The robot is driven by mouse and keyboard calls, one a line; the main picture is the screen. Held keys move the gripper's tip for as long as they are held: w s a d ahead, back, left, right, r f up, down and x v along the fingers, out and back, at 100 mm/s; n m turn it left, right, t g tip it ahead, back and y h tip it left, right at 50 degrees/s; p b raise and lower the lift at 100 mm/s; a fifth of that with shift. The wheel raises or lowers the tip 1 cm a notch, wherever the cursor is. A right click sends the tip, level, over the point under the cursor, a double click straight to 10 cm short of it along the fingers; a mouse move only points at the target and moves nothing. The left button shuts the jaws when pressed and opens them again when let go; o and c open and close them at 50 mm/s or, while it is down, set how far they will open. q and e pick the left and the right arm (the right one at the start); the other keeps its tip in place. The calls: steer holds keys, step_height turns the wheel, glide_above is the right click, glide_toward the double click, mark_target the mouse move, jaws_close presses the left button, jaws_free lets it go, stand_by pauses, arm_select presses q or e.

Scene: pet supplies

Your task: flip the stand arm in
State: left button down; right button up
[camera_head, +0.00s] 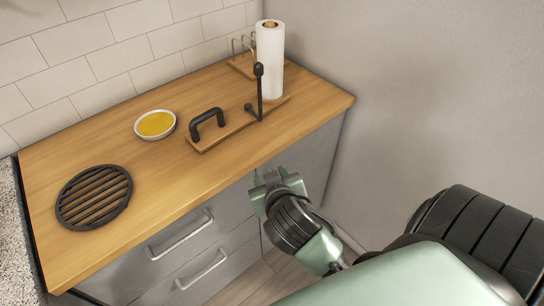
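A black stand arm (260,95) with a knob at its top stands upright at the right end of a flat wooden base (238,125) on the counter. A black arched handle (207,123) is fixed near the left end of this base. A small black knob (249,108) sits beside the arm's foot. My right gripper (270,176) is in front of the counter's front edge, below and apart from the stand. Whether its fingers are open or shut is too small to tell. My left gripper is not in view.
A paper towel roll (270,65) stands close behind the arm, near a wire rack on a wooden base (242,66). A bowl with yellow contents (155,124) and a round black grate (95,197) lie left on the wooden counter (160,185). A wall is to the right.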

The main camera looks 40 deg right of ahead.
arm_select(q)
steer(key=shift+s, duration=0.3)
arm_select(e)
steer(key=shift+s+a+f+g, duration=0.3)
steer(key=shift+s+a+f, duration=0.05)
steer(key=shift+s+f, duration=0.4)
steer(key=s+a+f+n+g+y, duration=0.2)
steer(key=s+f, duration=0.1)
steer(key=f, duration=1.4)
steer(key=s+a+f+n+g+y, duration=0.1)
steer(key=s+a+f+n+g, duration=0.15)
steer(key=f, duration=1.35)
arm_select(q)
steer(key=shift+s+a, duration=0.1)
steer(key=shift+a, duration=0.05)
arm_select(e)
steer(key=s+f+g+y, duration=0.1)
steer(key=s+f+g, duration=0.1)
steer(key=s+f, duration=0.7)
steer(key=s+d+f+g, duration=0.1)
steer(key=s+f+g, duration=0.1)
steer(key=s+f, duration=0.8)
steer(key=s, duration=0.8)
steer(key=shift+s+f+y, duration=0.15)
steer(key=shift+s+y, duration=0.2)
steer(key=shift+y, duration=0.05)
